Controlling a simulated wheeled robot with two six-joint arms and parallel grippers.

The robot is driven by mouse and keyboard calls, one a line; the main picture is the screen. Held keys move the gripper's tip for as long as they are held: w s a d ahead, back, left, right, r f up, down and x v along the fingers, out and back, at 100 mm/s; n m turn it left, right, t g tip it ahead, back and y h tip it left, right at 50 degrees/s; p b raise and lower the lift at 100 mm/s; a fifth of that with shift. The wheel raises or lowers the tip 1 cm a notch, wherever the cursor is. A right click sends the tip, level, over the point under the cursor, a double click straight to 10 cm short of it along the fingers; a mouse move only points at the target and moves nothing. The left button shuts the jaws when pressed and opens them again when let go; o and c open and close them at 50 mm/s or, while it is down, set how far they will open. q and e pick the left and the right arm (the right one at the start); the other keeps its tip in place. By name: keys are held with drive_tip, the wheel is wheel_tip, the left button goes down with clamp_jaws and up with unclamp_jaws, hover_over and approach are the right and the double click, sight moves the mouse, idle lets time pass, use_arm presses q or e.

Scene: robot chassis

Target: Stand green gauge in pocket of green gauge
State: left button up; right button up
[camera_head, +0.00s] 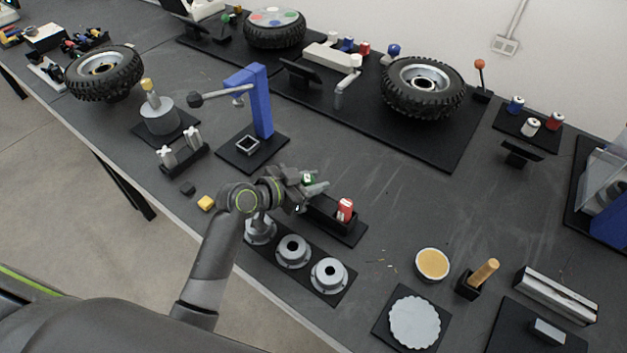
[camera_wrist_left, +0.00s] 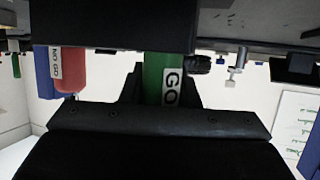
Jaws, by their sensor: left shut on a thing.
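The green gauge (camera_head: 308,180) is in the jaws of my left gripper (camera_head: 312,184), over the left end of the black gauge rack (camera_head: 352,234). In the left wrist view the green gauge (camera_wrist_left: 156,70) carries a white label reading GO. Its one end is hidden behind a black block, so I cannot tell whether it is in the pocket. The red gauge (camera_head: 346,208) stands in the right part of the rack; it also shows in the left wrist view (camera_wrist_left: 71,70), labelled NO GO. My left gripper is shut on the green gauge. My right gripper is not in view.
Several grey flanged hubs (camera_head: 329,275) sit on a black plate in front of the rack. A blue stand (camera_head: 259,105) with a grey arm rises behind the gripper.

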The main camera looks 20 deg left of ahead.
use_arm(q)
drive_tip(key=o, duration=1.1)
drive_tip(key=shift+c, duration=0.2)
drive_tip(key=shift+o, duration=0.3)
drive_tip(key=o, duration=0.5)
drive_tip(key=shift+r, duration=0.1)
wheel_tip(320, 180, up, 9)
drive_tip(key=p, duration=0.7)
drive_tip(key=shift+p, duration=0.35)
